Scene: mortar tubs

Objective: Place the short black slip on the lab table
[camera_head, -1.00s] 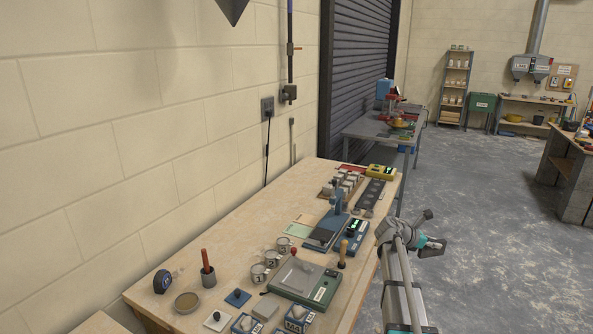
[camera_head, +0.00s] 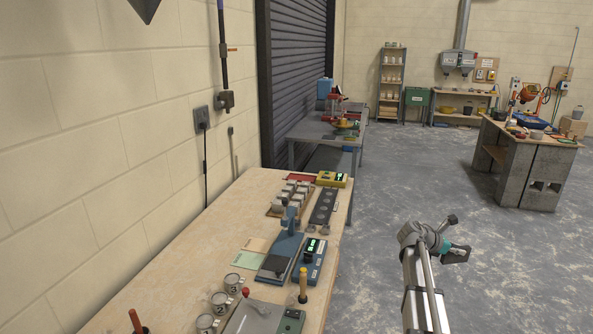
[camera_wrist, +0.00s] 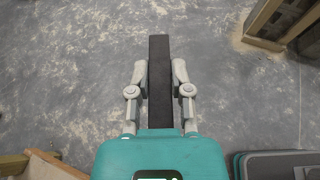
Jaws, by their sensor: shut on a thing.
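My gripper (camera_wrist: 159,72) is shut on the short black slip (camera_wrist: 159,52), a narrow dark bar that sticks out past the fingertips in the wrist view. Bare floor shows below it. In the head view my gripper (camera_head: 457,254) is out over the open floor, to the right of the near table; the slip cannot be made out there. The near wooden-topped table (camera_head: 190,235), bearing lab-like instruments, runs along the left wall; I cannot tell for sure whether it is the lab table.
The near table holds a blue meter (camera_head: 310,262), a yellow meter (camera_head: 332,179) and metal cups (camera_head: 220,301). A grey table (camera_head: 310,130) stands beyond, by the dark shutter. A block-legged bench (camera_head: 527,165) stands at right. The floor between is clear.

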